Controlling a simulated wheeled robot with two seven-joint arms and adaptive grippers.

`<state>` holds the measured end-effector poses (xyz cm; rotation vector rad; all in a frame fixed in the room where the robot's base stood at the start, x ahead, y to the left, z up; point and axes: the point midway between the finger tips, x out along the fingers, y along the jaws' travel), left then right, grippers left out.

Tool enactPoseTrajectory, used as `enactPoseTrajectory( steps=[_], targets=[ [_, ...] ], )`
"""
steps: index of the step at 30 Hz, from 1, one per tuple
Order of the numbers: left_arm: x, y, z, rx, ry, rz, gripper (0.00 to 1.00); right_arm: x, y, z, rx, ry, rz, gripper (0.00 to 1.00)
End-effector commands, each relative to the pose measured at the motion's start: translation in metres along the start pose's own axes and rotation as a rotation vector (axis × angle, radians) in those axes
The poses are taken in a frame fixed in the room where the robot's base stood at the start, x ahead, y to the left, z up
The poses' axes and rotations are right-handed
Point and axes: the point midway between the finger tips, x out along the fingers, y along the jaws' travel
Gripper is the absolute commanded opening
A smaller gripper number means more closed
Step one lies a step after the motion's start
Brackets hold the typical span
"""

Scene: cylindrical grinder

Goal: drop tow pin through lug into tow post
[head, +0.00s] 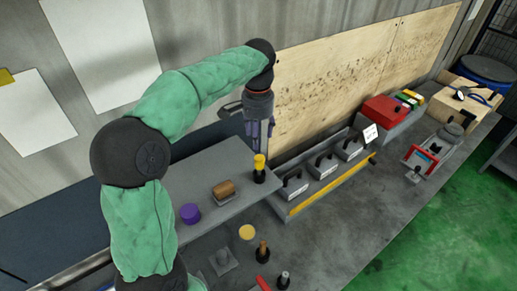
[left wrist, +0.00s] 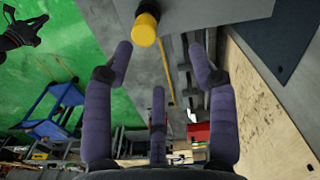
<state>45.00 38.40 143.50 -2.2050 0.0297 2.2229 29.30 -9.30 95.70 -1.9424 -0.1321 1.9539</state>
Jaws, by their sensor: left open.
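My left gripper (head: 261,138) hangs fingers-down at the back edge of the grey shelf, above and behind a black piece with a yellow top (head: 259,164). This piece stands upright near the shelf's end and may be the tow pin; I cannot tell surely. In the left wrist view the fingers of my left gripper (left wrist: 160,58) are spread and empty, and the yellow-topped piece (left wrist: 145,28) lies beyond their tips, apart from them. A grey block with a small upright stub (head: 222,261) stands below the shelf; whether it is the lug or tow post is unclear. A black, gripper-like shape (left wrist: 18,34) shows top left there.
The grey shelf (head: 228,166) also carries a purple cylinder (head: 190,213) and a brown roll (head: 224,190). A wooden panel (head: 335,80) rises behind.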

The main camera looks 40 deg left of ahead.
Motion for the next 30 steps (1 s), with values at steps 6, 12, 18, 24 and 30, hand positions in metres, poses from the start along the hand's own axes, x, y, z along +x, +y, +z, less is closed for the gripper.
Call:
enactPoseTrajectory(
  steps=[6, 12, 18, 24, 30],
  targets=[
    [0.029, 0.001, 0.001, -0.001, -0.002, 0.001, 0.58, 0.0, 0.001, 0.001, 0.002, -0.002, 0.0, 0.0],
    [0.05, 0.001, 0.001, -0.001, 0.0, 0.0, 0.58, -0.001, 0.0, 0.001, 0.002, -0.001, 0.0, 0.0],
    [0.063, 0.004, 0.002, 0.0, -0.001, 0.001, 0.58, -0.003, -0.001, 0.001, 0.001, -0.001, 0.0, 0.0],
    [0.091, 0.008, 0.006, -0.001, -0.003, 0.001, 0.58, -0.007, -0.002, 0.001, 0.002, -0.001, 0.0, 0.0],
    [0.105, 0.008, 0.005, 0.0, 0.001, 0.0, 0.58, -0.008, -0.003, 0.001, 0.002, -0.001, 0.0, 0.0]
  ],
)
